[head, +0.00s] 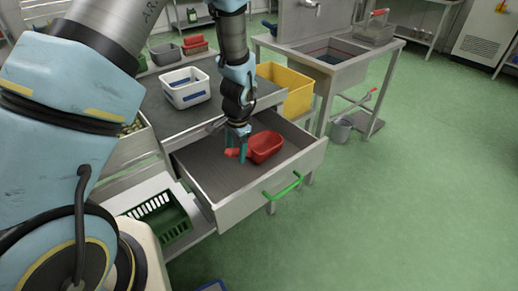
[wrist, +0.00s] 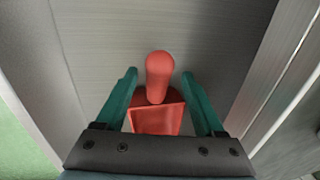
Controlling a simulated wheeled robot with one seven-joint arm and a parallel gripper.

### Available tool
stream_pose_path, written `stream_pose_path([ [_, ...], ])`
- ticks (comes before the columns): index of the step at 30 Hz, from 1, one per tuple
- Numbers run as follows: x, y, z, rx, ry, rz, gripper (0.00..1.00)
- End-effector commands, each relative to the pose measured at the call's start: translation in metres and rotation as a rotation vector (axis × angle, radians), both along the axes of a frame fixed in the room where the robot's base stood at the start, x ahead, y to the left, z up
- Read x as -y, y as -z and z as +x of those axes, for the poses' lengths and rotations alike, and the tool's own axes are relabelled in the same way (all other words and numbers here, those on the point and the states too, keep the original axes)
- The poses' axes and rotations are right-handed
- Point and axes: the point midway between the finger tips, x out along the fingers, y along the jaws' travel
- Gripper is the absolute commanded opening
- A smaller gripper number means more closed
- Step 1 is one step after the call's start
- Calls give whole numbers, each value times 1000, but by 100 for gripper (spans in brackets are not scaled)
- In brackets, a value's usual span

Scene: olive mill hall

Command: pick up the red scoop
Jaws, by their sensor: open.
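The red scoop (head: 266,147) lies in the open drawer (head: 212,178), its handle pointing left in the head view. In the wrist view the scoop's handle (wrist: 159,72) sits between the two green fingers, and part of its bowl (wrist: 157,119) shows below. My gripper (head: 236,153) is in the drawer at the handle end of the scoop. In the wrist view my gripper (wrist: 160,80) is open, with a gap on each side of the handle. The far part of the bowl is hidden by the gripper body in the wrist view.
The drawer front has a green handle (head: 283,186). A green crate (head: 166,220) is below left. The drawer floor around the scoop is otherwise bare.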

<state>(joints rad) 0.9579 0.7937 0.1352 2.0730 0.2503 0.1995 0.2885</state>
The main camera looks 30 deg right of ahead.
Motion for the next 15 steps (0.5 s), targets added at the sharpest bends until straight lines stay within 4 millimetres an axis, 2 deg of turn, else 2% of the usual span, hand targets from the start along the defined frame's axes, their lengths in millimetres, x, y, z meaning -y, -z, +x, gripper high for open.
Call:
stream_pose_path([
  [9, 1, 38, 5, -1, -1, 3, 70],
  [15, 1, 47, 7, 0, -1, 1, 70],
])
